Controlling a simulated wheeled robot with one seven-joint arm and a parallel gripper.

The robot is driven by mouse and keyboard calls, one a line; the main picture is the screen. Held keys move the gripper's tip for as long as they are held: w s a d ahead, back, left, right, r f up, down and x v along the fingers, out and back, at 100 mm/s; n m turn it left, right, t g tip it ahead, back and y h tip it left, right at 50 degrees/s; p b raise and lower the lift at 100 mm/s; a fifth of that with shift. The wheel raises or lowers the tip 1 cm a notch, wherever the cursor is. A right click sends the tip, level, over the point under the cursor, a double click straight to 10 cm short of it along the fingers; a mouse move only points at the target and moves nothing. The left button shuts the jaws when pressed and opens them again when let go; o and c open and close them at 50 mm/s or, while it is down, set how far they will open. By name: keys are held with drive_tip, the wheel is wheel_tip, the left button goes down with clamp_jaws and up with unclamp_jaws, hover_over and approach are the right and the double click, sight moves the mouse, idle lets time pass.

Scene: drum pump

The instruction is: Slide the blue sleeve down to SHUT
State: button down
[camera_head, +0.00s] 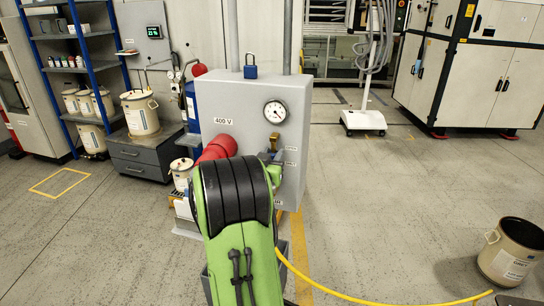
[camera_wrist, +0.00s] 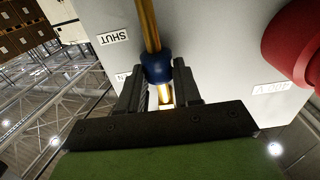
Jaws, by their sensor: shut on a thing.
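The blue sleeve (camera_wrist: 157,66) is a rounded collar on a brass rod (camera_wrist: 148,26) that runs along the grey cabinet. My gripper (camera_wrist: 159,72) has a dark finger on each side of the sleeve and is shut on it. In the wrist view, which is turned over, the SHUT label (camera_wrist: 113,37) lies beyond the sleeve, beside the rod. A second label (camera_wrist: 122,76) is partly hidden by a finger.
The grey cabinet (camera_head: 235,100) carries a gauge (camera_head: 275,111), a blue padlock (camera_head: 250,70) and a large red part (camera_head: 218,148), close left of my arm. A yellow hose (camera_head: 340,293) crosses the floor to the right. A bucket (camera_head: 513,250) stands at far right.

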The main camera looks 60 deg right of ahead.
drive_tip(key=shift+f, duration=0.1)
wheel_tip(320, 180, down, 4)
drive_tip(key=b, duration=0.4)
drive_tip(key=shift+r+b, duration=0.2)
drive_tip(key=shift+b, duration=0.2)
drive_tip(key=c, duration=0.8)
unclamp_jaws()
drive_tip(key=shift+r, duration=0.1)
drive_tip(key=shift+a, duration=0.15)
drive_tip(key=a+b, duration=0.1)
drive_tip(key=a, duration=0.4)
drive_tip(key=s+a+b, duration=0.1)
drive_tip(key=a+b, duration=0.1)
drive_tip(key=a, duration=0.3)
drive_tip(key=s+a+b, duration=0.1)
drive_tip(key=a, duration=0.4)
drive_tip(key=shift+s+a+b, duration=0.2)
drive_tip(key=shift+s+b, duration=0.05)
drive_tip(key=shift+b, duration=0.1)
